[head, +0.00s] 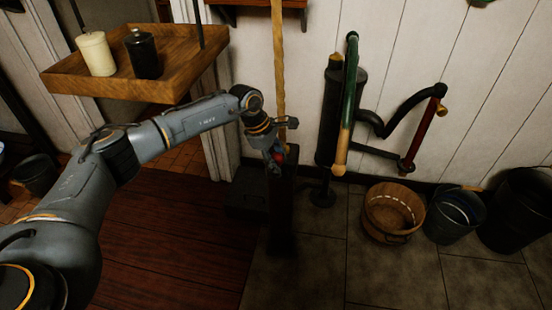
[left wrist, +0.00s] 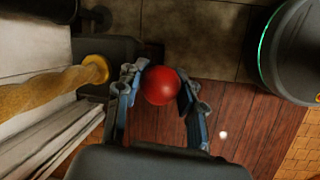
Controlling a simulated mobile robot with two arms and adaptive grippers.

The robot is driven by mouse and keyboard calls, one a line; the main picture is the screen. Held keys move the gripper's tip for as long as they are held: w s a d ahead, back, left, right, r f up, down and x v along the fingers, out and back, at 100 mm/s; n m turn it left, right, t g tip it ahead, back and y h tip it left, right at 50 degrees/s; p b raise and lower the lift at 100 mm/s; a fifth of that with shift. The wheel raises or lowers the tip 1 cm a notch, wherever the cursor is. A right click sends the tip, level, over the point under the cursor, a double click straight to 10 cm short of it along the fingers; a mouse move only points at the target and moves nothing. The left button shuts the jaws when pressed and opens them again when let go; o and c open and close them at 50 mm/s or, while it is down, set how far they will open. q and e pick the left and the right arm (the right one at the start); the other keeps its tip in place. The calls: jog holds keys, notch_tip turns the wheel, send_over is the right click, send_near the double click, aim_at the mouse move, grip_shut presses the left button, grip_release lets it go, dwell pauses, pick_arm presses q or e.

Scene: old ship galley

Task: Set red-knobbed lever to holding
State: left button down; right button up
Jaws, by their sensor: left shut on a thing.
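The red knob (left wrist: 161,86) of the lever is a glossy ball between the two blue-grey fingers of my left gripper (left wrist: 157,98) in the left wrist view. The fingers are closed about its sides. In the head view my left gripper (head: 275,158) is at the top of a dark post (head: 283,210), and only a little red of the knob shows there. The lever's shaft and any position marks are hidden or too dark to tell. My right gripper is in neither view.
A twisted golden pole (head: 279,60) rises close beside the gripper. A pump with a green handle (head: 350,85) stands right of it on the wall. A wooden tub (head: 380,229) and dark buckets (head: 449,229) stand on the floor at right.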

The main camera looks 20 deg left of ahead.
pick_arm(q)
jog(key=shift+w+r, duration=0.15)
jog(key=shift+r, duration=0.05)
jog(key=c, duration=0.8)
grip_release()
jog(key=v, duration=1.2)
